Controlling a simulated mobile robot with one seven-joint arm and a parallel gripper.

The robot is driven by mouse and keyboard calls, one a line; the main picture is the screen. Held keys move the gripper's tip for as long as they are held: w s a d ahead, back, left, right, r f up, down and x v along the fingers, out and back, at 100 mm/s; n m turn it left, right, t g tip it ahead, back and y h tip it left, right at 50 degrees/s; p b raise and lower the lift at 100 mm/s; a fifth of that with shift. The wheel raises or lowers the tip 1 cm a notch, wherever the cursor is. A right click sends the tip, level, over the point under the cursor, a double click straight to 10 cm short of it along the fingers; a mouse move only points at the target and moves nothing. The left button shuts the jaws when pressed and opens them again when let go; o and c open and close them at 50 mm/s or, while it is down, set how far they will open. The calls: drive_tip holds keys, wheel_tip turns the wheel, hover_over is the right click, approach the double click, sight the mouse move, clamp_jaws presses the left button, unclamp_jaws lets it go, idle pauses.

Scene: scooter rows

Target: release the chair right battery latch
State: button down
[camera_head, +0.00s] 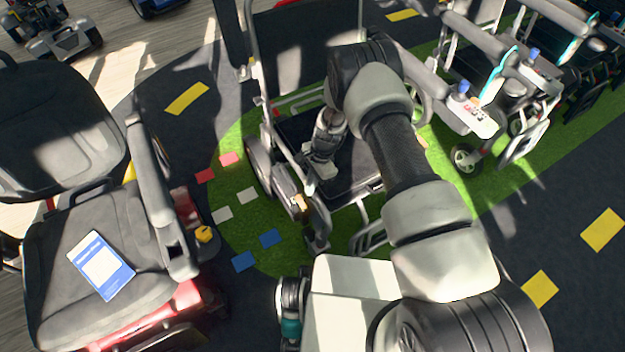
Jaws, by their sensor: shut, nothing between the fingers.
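A power wheelchair (300,62) with a black seat and light grey frame stands in the centre, facing me. A small orange-tan piece (300,203), which looks like a battery latch, sits low on its side at picture left. A similar tan piece (423,142) partly shows on the far side, behind my arm. I cannot tell the position of either latch. My gripper (320,171) is shut and empty, pointing down over the seat's left edge, above and to the right of the nearer orange-tan piece. It appears apart from that piece. My arm hides much of the seat.
A red scooter with a grey seat (65,250) stands at left, with a blue-white card (100,265) on it. More wheelchairs (500,90) stand at right. Coloured tiles (247,195) lie on the green floor patch.

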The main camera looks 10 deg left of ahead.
sight(301, 202)
drive_tip(key=shift+x, duration=1.3)
drive_tip(key=shift+b, duration=0.4)
